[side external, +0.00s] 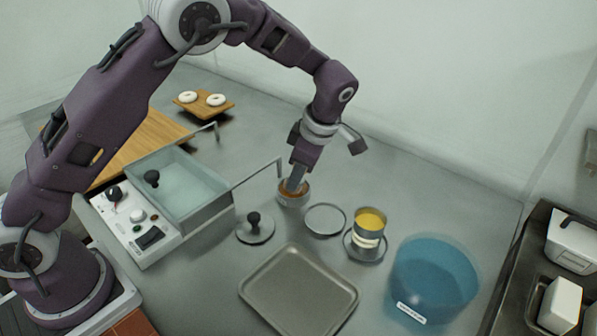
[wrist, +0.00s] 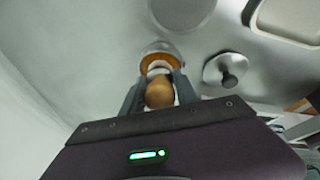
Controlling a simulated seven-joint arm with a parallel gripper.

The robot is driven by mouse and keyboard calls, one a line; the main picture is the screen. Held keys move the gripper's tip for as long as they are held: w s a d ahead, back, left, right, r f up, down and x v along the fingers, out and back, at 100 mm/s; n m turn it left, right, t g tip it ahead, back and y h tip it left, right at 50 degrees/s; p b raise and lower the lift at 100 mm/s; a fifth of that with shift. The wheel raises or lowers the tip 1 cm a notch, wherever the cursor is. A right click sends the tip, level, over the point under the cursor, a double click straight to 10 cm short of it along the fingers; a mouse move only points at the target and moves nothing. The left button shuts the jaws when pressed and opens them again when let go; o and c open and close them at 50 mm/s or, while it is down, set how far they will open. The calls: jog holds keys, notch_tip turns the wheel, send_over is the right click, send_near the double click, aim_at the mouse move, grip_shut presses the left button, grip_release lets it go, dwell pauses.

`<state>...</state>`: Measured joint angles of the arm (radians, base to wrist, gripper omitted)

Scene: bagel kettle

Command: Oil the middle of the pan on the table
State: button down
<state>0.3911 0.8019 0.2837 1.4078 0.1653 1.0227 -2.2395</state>
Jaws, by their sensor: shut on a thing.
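The pan (side external: 299,290) is a grey, shallow rectangular tray lying flat on the table in front of my gripper; its surface looks bare. Its edge shows at the top right of the wrist view (wrist: 290,22). My gripper (side external: 297,181) points down over a small bowl (side external: 292,200) with amber content. In the wrist view my gripper (wrist: 159,88) is shut on a rounded wooden handle (wrist: 159,94), likely a brush's. The handle's lower end is at the bowl (wrist: 160,48); whether it touches the bottom is hidden.
A blue tub (side external: 433,280) is at right. The kettle (side external: 180,185) is at left; bagels (side external: 215,100) lie on a board behind.

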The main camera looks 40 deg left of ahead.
jog(key=shift+f, duration=0.1)
jog(key=shift+r, duration=3.55)
